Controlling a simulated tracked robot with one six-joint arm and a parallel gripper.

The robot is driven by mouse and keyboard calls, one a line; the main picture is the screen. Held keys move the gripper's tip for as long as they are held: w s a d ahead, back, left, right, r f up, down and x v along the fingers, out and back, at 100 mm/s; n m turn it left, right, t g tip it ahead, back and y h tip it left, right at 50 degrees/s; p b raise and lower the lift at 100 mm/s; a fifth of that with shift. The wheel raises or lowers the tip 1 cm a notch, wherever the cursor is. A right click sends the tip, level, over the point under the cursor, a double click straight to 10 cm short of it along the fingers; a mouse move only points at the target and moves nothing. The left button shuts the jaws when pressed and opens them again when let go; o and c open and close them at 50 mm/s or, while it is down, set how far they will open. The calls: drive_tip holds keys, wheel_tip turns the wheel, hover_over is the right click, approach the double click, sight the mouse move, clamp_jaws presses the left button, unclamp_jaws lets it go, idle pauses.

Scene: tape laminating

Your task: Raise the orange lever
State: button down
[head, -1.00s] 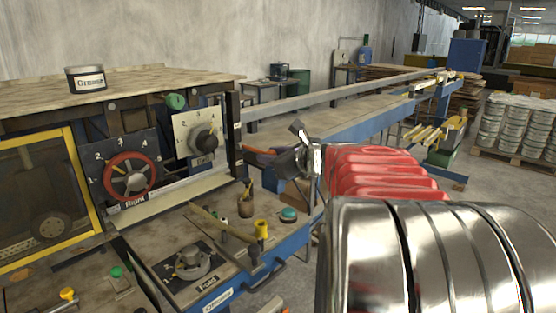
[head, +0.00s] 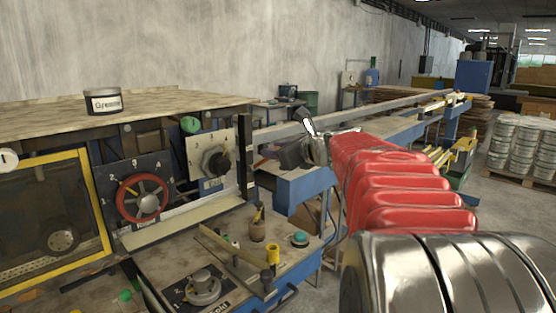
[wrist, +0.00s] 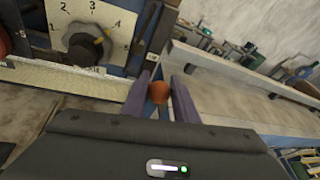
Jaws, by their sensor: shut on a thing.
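The orange lever's round knob (wrist: 159,91) shows between the two purple-grey fingers of my gripper (wrist: 162,95) in the wrist view. The gripper is shut on it. The lever's shaft below the knob is mostly hidden by the fingers and the gripper body. In the head view my gripper (head: 270,151) is right of the machine's dials, by the post at the end of the panel.
A grey dial (head: 215,162) and a red handwheel (head: 142,197) are on the panel to the left. A long rail (head: 350,116) runs away behind my gripper. A worktop with a yellow knob (head: 272,253) and a green button (head: 299,239) lies below.

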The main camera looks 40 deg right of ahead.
drive_tip(key=shift+w+r, duration=0.25)
drive_tip(key=shift+r, duration=0.05)
drive_tip(key=c, duration=1.4)
unclamp_jaws()
drive_tip(key=shift+f, duration=0.1)
drive_tip(key=shift+c, duration=0.2)
drive_tip(key=shift+s, duration=0.1)
drive_tip(key=v, duration=1.3)
drive_tip(key=shift+s, duration=0.35)
